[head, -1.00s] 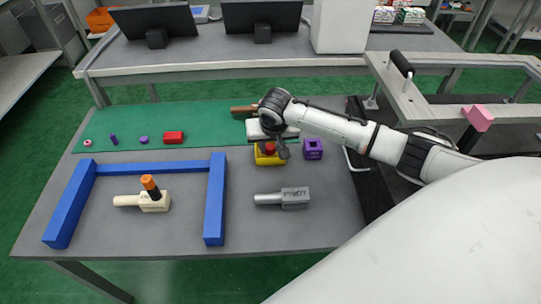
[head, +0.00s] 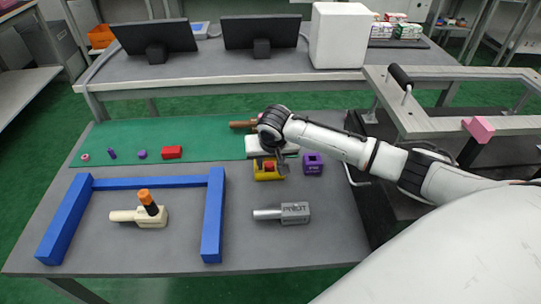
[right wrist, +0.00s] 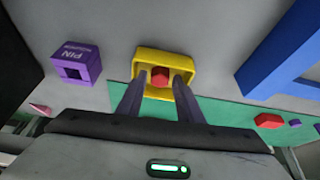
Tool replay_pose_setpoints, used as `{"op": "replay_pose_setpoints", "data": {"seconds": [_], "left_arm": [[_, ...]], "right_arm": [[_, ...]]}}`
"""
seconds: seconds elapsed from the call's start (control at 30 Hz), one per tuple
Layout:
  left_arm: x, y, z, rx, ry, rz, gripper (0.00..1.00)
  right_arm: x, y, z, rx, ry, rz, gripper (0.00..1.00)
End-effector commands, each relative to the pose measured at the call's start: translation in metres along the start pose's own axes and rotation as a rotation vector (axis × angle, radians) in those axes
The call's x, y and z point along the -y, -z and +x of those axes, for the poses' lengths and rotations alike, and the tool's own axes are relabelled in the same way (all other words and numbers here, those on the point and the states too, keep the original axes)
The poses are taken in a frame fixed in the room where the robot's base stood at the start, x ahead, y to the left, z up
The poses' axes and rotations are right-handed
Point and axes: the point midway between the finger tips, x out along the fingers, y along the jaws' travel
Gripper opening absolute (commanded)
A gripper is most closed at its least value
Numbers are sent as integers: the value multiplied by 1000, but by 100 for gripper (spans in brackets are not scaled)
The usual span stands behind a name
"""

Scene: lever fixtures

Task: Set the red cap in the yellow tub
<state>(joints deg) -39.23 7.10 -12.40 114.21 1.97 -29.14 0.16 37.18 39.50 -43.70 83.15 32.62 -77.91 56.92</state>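The yellow tub (head: 264,176) stands on the grey table in front of the white block. The red cap (head: 268,166) is inside the tub; the right wrist view shows the cap (right wrist: 160,77) within the tub's yellow walls (right wrist: 165,53). My right gripper (head: 279,163) is over the tub. In the right wrist view its two fingers (right wrist: 160,84) stand on either side of the cap, with a narrow gap showing at each side. It looks open. The cap's underside is hidden. My left gripper is not in view.
A purple socket block (head: 313,165) stands just right of the tub. A grey handled block (head: 293,212) lies nearer. A blue frame (head: 214,215) with a cream piece (head: 152,215) is to the left. A white block (head: 258,147) is behind the tub.

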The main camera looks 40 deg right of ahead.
Motion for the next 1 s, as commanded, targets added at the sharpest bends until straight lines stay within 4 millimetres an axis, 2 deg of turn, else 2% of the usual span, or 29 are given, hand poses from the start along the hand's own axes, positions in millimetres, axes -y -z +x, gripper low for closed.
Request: {"op": "replay_pose_setpoints", "data": {"seconds": [0.3, 0.5, 0.7, 1.0], "left_arm": [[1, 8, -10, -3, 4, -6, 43], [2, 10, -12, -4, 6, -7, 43], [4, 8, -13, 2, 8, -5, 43], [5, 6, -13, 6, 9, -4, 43]], "right_arm": [[1, 1, -68, -2, 3, 0, 33], [0, 1, -101, -1, 2, 1, 33], [0, 0, -114, 0, 1, 1, 33], [0, 0, -114, 0, 1, 1, 33]]}}
